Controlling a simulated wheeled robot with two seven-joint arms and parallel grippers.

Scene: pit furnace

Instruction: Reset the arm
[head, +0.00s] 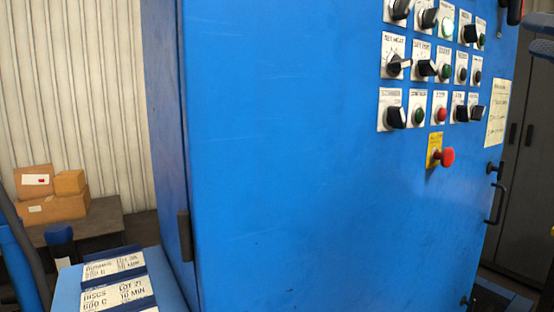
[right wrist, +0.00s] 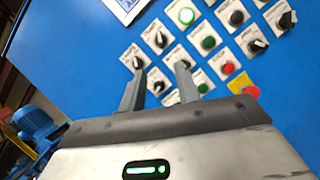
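My right gripper (right wrist: 159,78) shows in the right wrist view with its two grey fingers apart and nothing between them. It faces the blue cabinet's control panel, and its fingertips overlap the lower knobs in the picture; I cannot tell whether they touch. The blue cabinet (head: 290,160) fills the middle of the head view. Its panel carries rows of black knobs, green buttons and a red button (head: 442,114). A red mushroom button (head: 448,157) sits on a yellow plate below them. I cannot make out my left gripper in either view.
Labelled boxes or cards (head: 115,265) lie on a blue surface at lower left. Cardboard boxes (head: 52,198) stand on a dark table (head: 100,222) behind. A black handle (head: 497,195) is on the cabinet's right side. A blue motor (right wrist: 35,122) shows at left in the wrist view.

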